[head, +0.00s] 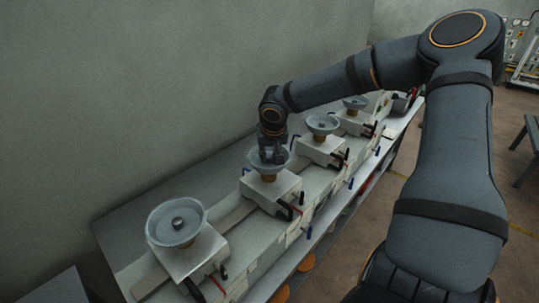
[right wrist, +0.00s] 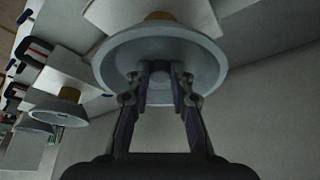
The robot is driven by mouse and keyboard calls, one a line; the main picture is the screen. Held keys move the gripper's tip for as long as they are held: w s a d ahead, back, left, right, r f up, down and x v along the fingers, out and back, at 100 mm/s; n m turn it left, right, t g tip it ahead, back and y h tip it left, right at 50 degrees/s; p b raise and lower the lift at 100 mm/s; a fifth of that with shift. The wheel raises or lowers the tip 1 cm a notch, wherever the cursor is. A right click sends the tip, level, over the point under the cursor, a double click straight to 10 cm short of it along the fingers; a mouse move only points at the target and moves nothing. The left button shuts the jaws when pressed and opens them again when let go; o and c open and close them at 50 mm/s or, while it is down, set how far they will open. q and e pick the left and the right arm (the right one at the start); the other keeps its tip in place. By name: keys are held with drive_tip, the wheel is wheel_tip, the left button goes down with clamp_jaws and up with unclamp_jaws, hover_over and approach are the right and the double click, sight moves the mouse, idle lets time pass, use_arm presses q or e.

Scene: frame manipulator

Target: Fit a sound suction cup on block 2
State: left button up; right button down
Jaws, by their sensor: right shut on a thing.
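My right gripper (head: 272,157) reaches down into a grey suction cup (head: 256,164) on the second white block (head: 272,192) from the front of the row. In the right wrist view its fingers (right wrist: 160,82) are shut on the central stud of that cup (right wrist: 113,62). The cup is a wide, shallow dish facing up, above a brown collar (head: 268,178) on the block. I cannot tell whether it rests fully on the collar. No damage shows on its visible part. I see no block number. My left gripper is not in view.
Nearest in the row, a larger-looking cup (head: 176,222) sits on its block (head: 198,257). Farther cups (head: 322,124) (head: 355,103) stand on blocks behind. A grey wall runs close along the bench's left.

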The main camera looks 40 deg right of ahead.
drive_tip(key=shift+f+b, duration=0.3)
drive_tip(key=shift+f, duration=0.15)
drive_tip(key=c, duration=1.5)
unclamp_jaws()
drive_tip(key=shift+o, duration=0.2)
drive_tip(key=p+v, duration=0.5)
drive_tip(key=v, duration=0.2)
drive_tip(key=shift+r+p, duration=0.1)
drive_tip(key=shift+p, duration=0.25)
drive_tip(key=p+v, duration=0.3)
drive_tip(key=v, duration=0.1)
drive_tip(key=shift+s, duration=0.1)
